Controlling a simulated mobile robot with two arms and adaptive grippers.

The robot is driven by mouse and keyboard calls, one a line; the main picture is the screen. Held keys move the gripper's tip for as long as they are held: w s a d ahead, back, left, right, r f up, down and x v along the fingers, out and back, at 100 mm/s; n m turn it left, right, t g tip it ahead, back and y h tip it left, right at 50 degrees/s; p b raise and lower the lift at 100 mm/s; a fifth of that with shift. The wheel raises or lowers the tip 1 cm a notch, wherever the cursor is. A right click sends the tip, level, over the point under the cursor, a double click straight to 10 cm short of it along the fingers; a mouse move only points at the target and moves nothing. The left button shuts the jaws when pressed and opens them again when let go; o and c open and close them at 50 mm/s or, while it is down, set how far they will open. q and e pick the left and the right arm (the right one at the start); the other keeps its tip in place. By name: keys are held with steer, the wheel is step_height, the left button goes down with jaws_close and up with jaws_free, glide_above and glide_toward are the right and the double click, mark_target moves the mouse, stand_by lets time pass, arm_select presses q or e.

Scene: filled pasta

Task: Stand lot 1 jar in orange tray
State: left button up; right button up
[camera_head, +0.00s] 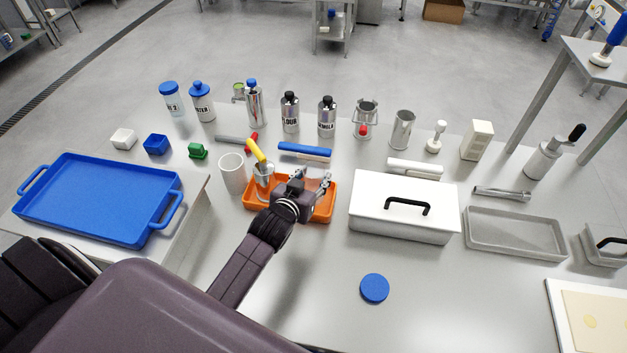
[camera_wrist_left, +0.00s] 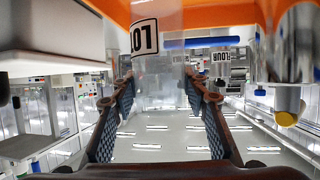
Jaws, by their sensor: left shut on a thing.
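The orange tray (camera_head: 318,219) lies on the table in the head view, and its orange edge (camera_wrist_left: 200,14) spans the top of the left wrist view. My left gripper (camera_head: 311,184) is over the tray. In the left wrist view the gripper (camera_wrist_left: 158,82) has its two fingers around a clear jar (camera_wrist_left: 172,62) with an upside-down LOT label, and is shut on it. In the head view the gripper mostly hides the jar; I cannot tell whether it touches the tray floor. My right gripper is in neither view.
A white lidded box (camera_head: 380,217) is close on the right. Labelled bottles stand behind. A blue lid (camera_head: 374,288) lies on clear table in front.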

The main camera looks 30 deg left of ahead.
arm_select(q)
steer(key=shift+f, duration=0.9)
steer(key=shift+f, duration=0.15)
steer(key=o, duration=1.3)
steer(key=shift+c, duration=0.2)
steer(key=b+v, duration=0.1)
steer(key=v, duration=1.1)
